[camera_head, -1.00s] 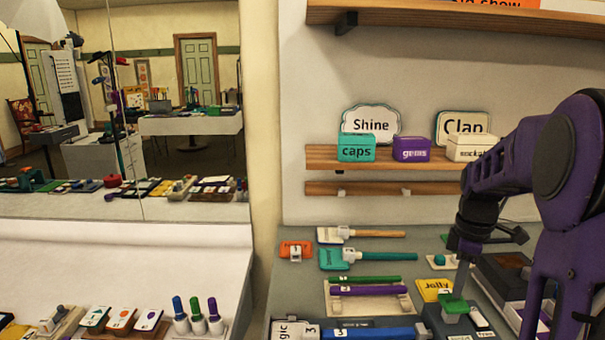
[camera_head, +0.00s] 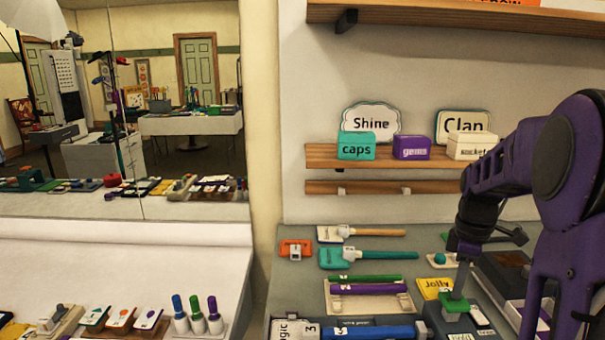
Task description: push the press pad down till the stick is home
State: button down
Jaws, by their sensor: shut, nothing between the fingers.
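The press pad looks to be the green pad (camera_head: 455,304) on top of a dark block (camera_head: 440,325) at the lower right of the head view. My gripper (camera_head: 458,290) is shut and empty. It points down, and its tip meets the top of the green pad in the picture; I cannot tell how hard it bears on it. I cannot make out the stick.
A yellow card (camera_head: 435,289) lies just left of my gripper. A dark box (camera_head: 505,275) stands close on its right. Purple and green pens lie on a cream rack (camera_head: 342,303) further left. A wooden shelf (camera_head: 322,157) with small boxes is above.

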aim_at(454, 303)
jog(key=shift+s+f+b, duration=0.1)
jog(key=shift+f+b, duration=1.1)
jog(key=shift+f, duration=1.15)
notch_tip(454, 303, up, 8)
jog(key=p, duration=0.6)
jog(key=shift+r, duration=1.15)
